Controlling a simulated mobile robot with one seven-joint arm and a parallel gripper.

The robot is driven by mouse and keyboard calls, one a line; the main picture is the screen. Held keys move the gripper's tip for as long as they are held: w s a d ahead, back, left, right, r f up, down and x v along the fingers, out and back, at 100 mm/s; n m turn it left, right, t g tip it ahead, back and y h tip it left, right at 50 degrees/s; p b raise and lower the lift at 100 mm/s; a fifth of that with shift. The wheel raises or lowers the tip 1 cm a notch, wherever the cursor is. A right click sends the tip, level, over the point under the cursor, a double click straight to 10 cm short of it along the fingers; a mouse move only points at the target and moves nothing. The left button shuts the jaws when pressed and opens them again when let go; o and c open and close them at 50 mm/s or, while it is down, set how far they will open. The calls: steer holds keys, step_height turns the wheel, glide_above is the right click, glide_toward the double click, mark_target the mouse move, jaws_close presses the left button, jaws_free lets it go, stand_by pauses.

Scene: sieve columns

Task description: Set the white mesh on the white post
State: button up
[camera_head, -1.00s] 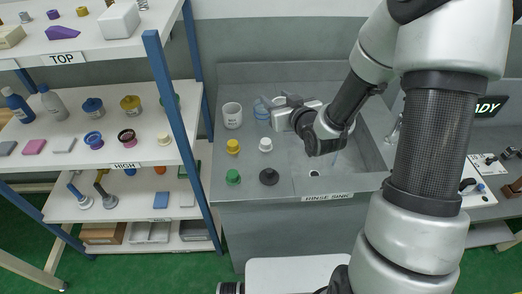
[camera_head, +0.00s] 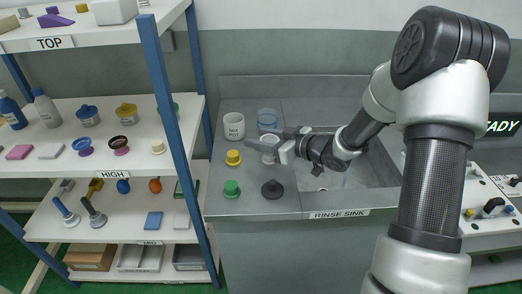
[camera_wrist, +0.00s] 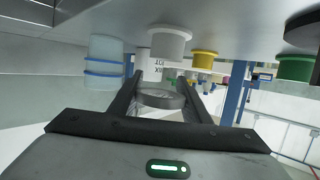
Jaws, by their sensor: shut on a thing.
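My gripper (camera_wrist: 160,95) is shut on a round, pale grey-white ring, the white mesh (camera_wrist: 161,98), seen between the two dark fingers in the wrist view. In the head view my gripper (camera_head: 262,146) is over the left part of the sink counter, at the white post (camera_head: 268,158), partly covering it. The wrist view is turned over, with the counter at the top; the white post (camera_wrist: 170,42) shows there beyond the mesh, which looks apart from it. The exact height gap is hard to tell.
Near the white post stand a yellow post (camera_head: 233,157), a green post (camera_head: 232,188), a dark post (camera_head: 272,189), a white labelled pot (camera_head: 234,126) and a clear blue-banded jar (camera_head: 267,117). The sink basin (camera_head: 375,172) lies right; a blue shelf upright (camera_head: 178,130) stands left.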

mark_target(261, 155)
steer(key=shift+f+b, duration=0.35)
steer(key=shift+f, duration=1.3)
steer(key=shift+f, duration=0.2)
steer(key=o, duration=1)
steer(key=shift+r, duration=0.3)
steer(key=p+v, duration=0.1)
steer(key=v, duration=0.6)
steer(key=shift+s+d, duration=0.2)
